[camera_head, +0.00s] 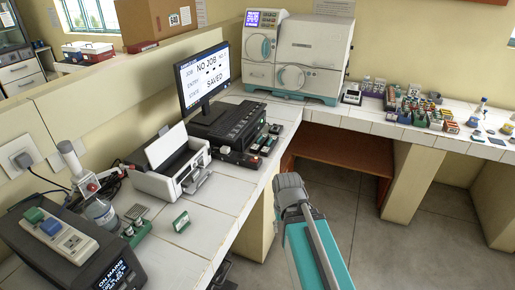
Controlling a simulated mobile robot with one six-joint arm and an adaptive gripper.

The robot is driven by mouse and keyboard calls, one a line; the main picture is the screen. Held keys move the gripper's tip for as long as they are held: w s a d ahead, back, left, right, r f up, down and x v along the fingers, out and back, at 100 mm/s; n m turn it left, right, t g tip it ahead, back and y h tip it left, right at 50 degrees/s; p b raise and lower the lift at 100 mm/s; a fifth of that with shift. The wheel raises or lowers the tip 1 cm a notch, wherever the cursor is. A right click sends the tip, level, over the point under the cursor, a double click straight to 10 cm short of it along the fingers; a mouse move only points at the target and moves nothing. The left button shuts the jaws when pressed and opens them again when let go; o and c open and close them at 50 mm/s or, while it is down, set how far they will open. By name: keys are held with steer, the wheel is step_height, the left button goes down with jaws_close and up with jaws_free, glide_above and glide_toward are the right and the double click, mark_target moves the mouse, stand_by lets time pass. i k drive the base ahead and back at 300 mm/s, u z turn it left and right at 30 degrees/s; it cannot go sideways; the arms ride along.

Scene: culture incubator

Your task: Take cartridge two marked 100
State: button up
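Several small dark cartridge-like blocks (265,143) with coloured tops lie in a row at the right front of a black box-shaped unit (232,124). Their markings are too small to read, so I cannot tell which one is marked 100. More small coloured blocks (428,108) stand in groups on the back right counter, also unreadable. A small green-edged card or block (181,222) stands on the near left bench. My teal and grey arm reaches up from the bottom centre, over the floor in front of the bench. My gripper cannot be made out.
A white printer-like machine (170,165) and a dark box with a display (75,250) stand on the left bench. A large incubator-like machine (297,55) fills the corner. Floor (400,255) at right is clear.

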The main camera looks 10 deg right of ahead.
mark_target(259, 144)
steer(key=u, duration=0.05)
steer(key=i, duration=0.95)
steer(key=z, duration=0.1)
